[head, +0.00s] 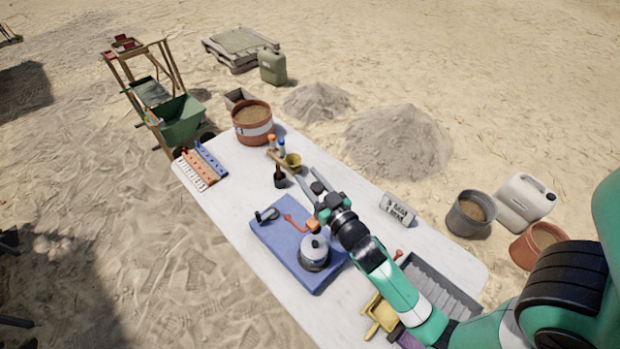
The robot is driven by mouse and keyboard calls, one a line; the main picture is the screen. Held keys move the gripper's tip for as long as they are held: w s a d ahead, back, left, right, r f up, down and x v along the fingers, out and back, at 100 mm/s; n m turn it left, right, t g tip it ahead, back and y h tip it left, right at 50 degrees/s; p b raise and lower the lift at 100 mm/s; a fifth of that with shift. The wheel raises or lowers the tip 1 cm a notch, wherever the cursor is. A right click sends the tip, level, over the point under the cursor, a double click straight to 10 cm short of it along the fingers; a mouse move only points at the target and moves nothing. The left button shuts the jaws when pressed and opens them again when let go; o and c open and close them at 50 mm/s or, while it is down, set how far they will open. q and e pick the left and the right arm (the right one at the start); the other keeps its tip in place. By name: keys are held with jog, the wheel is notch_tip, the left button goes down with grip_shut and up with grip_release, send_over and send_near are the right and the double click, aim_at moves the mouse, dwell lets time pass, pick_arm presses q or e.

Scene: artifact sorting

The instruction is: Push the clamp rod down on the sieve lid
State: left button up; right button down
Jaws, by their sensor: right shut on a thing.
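The sieve (314,258) is a small round metallic pot with a pale domed lid (314,243) and a knob. It stands on the blue mat (285,262). An orange-red rod (294,221) with an orange end, which looks like the clamp rod, lies behind the sieve on the mat's far side. My right gripper (314,219) reaches in from the right and is shut at the orange end of the rod, just behind and above the lid. The fingertips are small and partly hidden by the gripper body. My left gripper is not in view.
A dark metal piece (267,214) sits on the mat's left part. A brush (279,176), a yellow cup (292,161) and a terracotta sieve of soil (252,122) stand farther back. The table's left front is clear.

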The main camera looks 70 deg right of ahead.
notch_tip(320, 180, down, 11)
jog(key=b, duration=0.9)
jog(key=shift+r, duration=0.15)
jog(key=shift+c, duration=2.3)
grip_release()
jog(key=shift+s, duration=0.1)
jog(key=b+v, duration=0.4)
jog(key=v, duration=0.7)
jog(key=shift+s+a, duration=0.15)
jog(key=shift+s, duration=0.05)
